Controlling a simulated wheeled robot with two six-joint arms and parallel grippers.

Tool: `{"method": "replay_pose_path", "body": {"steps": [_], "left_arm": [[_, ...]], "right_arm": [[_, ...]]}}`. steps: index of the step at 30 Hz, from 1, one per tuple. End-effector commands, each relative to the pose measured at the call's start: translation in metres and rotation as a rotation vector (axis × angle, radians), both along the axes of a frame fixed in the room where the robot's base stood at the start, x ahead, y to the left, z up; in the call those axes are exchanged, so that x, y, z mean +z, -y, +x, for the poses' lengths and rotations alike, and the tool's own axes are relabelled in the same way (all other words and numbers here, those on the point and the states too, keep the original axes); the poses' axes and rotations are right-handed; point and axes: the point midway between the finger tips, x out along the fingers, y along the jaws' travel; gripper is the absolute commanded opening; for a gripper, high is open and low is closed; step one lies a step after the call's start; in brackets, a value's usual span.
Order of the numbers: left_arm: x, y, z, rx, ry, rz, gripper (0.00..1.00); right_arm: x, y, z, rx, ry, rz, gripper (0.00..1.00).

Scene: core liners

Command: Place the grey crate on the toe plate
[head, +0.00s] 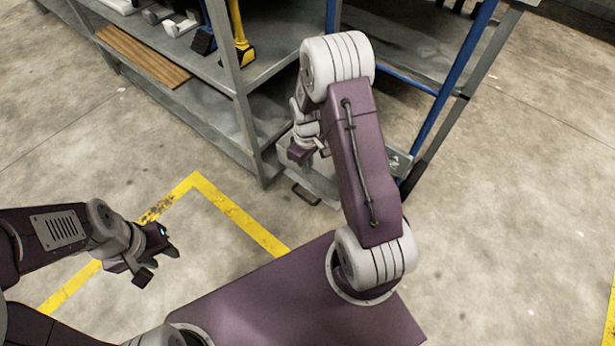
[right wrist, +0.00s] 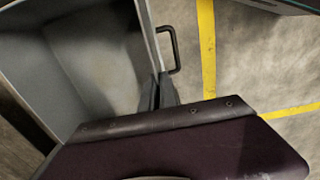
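The grey crate (head: 322,182) is partly hidden behind my right arm, beside the shelf corner in the head view. Its open, empty inside fills the upper left of the right wrist view (right wrist: 95,60), with a black handle (right wrist: 172,50) on its outer wall. My right gripper (head: 306,152) is at the crate's rim. In the right wrist view its dark fingers (right wrist: 161,90) lie close together, one on each side of the wall. My left gripper (head: 155,258) is open and empty above the floor at left.
A grey metal shelf (head: 210,65) with a wooden board (head: 143,56) and tools stands at upper left. A blue tubular frame (head: 452,80) stands behind my right arm at another shelf. Yellow floor tape (head: 240,217) runs in front. The concrete floor at right is clear.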

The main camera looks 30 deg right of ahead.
Motion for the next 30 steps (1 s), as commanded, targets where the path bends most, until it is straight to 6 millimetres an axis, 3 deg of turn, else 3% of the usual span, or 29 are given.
{"method": "replay_pose_path", "body": {"steps": [5, 12, 23, 24, 25, 30], "left_arm": [[-0.003, 0.000, 0.000, 0.000, 0.000, 0.000, 0.36], [-0.037, 0.000, 0.000, 0.000, 0.000, 0.000, 0.36], [-0.034, 0.000, 0.000, 0.000, 0.001, 0.000, 0.36], [-0.033, 0.000, 0.000, 0.000, 0.001, 0.000, 0.36], [-0.033, 0.000, 0.000, 0.000, 0.001, 0.000, 0.36], [-0.033, 0.000, 0.000, 0.000, 0.000, 0.000, 0.36]], "right_arm": [[-0.003, 0.002, 0.002, 0.000, 0.000, 0.000, 0.00], [-0.044, 0.001, 0.002, 0.000, 0.001, 0.000, 0.00], [-0.043, 0.001, 0.002, -0.001, 0.001, -0.001, 0.00], [-0.043, 0.001, 0.002, -0.001, 0.000, 0.000, 0.15], [-0.043, 0.001, 0.002, -0.001, 0.000, 0.000, 0.23], [-0.043, 0.001, 0.002, -0.001, 0.000, 0.000, 0.25]]}}
